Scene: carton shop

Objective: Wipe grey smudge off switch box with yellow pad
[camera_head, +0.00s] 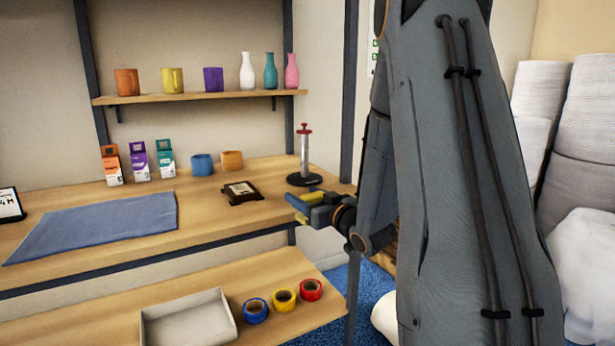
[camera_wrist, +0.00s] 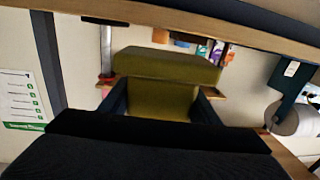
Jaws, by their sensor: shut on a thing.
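My gripper (camera_head: 308,205) is shut on the yellow pad (camera_head: 297,204), just off the front right edge of the workbench. In the wrist view the pad (camera_wrist: 165,72) fills the space between the dark fingers (camera_wrist: 163,102), olive-yellow in shade. A small dark brown box with a pale label on its face (camera_head: 242,192) lies on the bench to the left of the gripper; it may be the switch box, but I cannot tell for sure. The pad is apart from it. No grey smudge can be made out on it at this size.
A metal post with a red top on a black base (camera_head: 304,160) stands on the bench close behind my gripper. A blue cloth (camera_head: 95,228), small cartons (camera_head: 138,161) and cups (camera_head: 203,165) lie further left. A lower shelf holds a tray (camera_head: 188,322) and tape rolls (camera_head: 284,300).

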